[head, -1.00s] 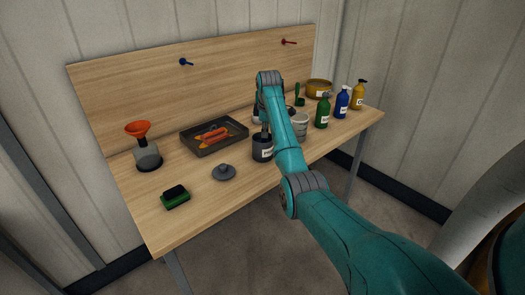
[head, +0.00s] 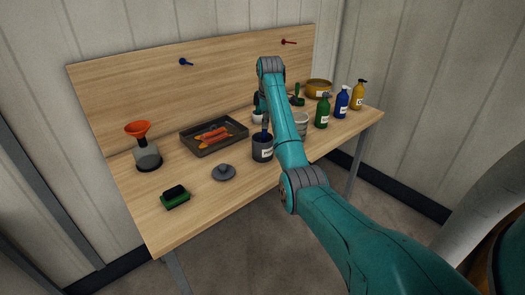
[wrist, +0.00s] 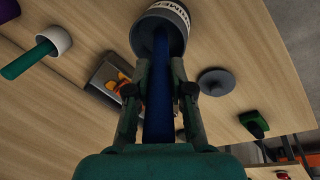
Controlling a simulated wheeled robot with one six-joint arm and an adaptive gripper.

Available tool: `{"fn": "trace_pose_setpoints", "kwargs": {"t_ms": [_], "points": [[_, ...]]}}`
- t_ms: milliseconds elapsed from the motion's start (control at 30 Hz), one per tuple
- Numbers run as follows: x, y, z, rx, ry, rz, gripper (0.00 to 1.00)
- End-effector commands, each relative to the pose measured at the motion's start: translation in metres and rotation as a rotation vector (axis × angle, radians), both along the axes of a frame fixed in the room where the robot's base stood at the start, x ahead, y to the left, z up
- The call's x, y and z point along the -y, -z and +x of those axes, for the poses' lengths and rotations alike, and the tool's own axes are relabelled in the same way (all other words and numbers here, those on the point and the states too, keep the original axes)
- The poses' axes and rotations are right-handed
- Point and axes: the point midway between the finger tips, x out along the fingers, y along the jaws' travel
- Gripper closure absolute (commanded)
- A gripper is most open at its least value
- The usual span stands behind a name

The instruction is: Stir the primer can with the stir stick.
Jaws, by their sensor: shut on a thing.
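The dark grey primer can (head: 262,153) with a white label stands open on the workbench near its front middle. It also shows at the top of the wrist view (wrist: 163,14). My gripper (wrist: 158,92) is shut on the dark blue stir stick (wrist: 160,62), which runs between the fingers to the can. In the head view the stick (head: 265,126) stands nearly upright, with its lower end at or inside the can's mouth. The stick's tip and the can's contents are hidden. My arm mostly covers the gripper in the head view.
A grey knobbed lid (head: 223,173) and a green-black sponge (head: 175,197) lie left of the can. Behind are a dark tray (head: 240,127) with orange items and a funnel-topped flask (head: 147,155). A pale cup (head: 301,124) and several bottles stand right.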

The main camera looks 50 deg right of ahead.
Motion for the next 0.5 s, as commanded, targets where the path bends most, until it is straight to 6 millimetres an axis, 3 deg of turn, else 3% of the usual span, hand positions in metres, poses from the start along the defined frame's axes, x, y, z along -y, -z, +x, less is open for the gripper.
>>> {"fn": "trace_pose_setpoints", "kwargs": {"t_ms": [500], "points": [[-0.005, -0.036, -0.006, 0.002, 0.000, -0.002, 1.00]]}}
